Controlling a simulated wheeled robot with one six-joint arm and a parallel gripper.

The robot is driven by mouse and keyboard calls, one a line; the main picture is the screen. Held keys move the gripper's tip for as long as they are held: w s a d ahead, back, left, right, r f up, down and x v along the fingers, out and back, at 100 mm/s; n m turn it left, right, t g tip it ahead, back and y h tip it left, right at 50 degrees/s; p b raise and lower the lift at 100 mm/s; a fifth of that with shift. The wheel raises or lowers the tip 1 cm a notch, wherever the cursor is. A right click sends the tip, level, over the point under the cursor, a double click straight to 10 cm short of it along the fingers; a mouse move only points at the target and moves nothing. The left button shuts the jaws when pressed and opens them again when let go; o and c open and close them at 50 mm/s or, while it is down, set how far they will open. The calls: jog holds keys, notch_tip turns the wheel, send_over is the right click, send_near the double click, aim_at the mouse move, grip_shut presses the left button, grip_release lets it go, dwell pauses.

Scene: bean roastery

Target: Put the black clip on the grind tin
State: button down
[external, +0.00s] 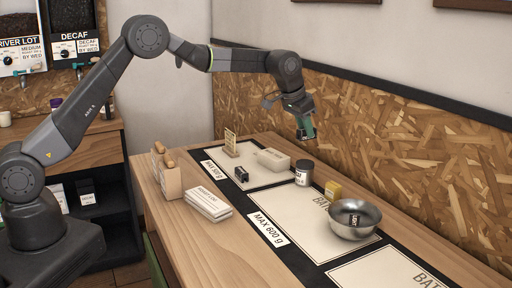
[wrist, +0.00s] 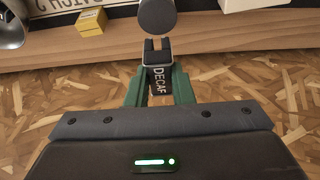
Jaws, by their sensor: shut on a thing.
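My gripper (wrist: 158,84), with green fingers, is shut on a black clip (wrist: 160,80) lettered DECAF. In the external view my gripper (external: 305,132) hangs in the air above the back of the table, and the clip is hard to make out there. The grind tin (external: 303,173), with a dark lid and a pale label, stands upright on the table below my gripper. In the wrist view its round dark lid (wrist: 156,17) shows just past the clip. I cannot tell the exact gap between clip and tin.
A yellow box (external: 333,190) and a metal bowl (external: 355,232) holding a labelled dark item stand right of the tin. A pale block (external: 273,159) is to its left. A small dark object (external: 241,174) and a white stack (external: 208,203) lie further left. The panelled wall is close behind.

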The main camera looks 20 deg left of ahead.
aim_at(298, 133)
notch_tip(298, 133, down, 8)
jog(key=shift+r+p, duration=0.25)
jog(key=shift+p, duration=0.4)
jog(key=shift+f, duration=0.2)
jog(key=c, duration=1.3)
grip_release()
jog(key=shift+o, duration=0.2)
jog(key=b+v, duration=0.2)
jog(key=v, duration=1)
jog(key=shift+r, duration=0.2)
